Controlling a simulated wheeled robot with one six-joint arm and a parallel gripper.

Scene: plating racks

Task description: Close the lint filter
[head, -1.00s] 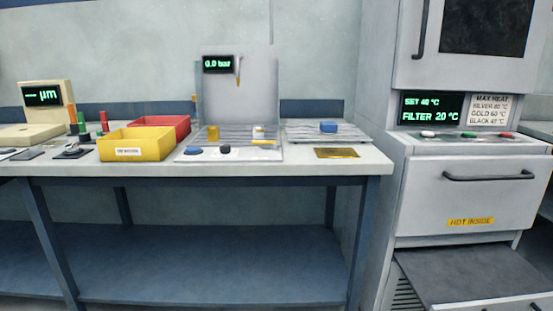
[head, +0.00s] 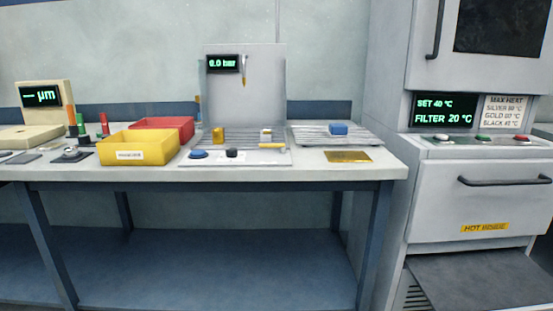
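A cabinet machine (head: 430,200) stands at the right, its display reading SET 40 °C and FILTER 20 °C. Low on it, a flat dark grey panel (head: 480,282) sticks out toward me below the front with the HOT INSIDE label (head: 485,228). It looks like the lint filter, pulled out. Its front edge is cut off by the bottom of the picture. My gripper is not in view.
A workbench (head: 300,175) stands left of the machine, with a yellow bin (head: 138,148), a red bin (head: 160,127), a pressure stand (head: 245,85) and a slatted rack (head: 365,138) holding a blue block (head: 338,128). A dark handle (head: 505,181) crosses the machine's closed front.

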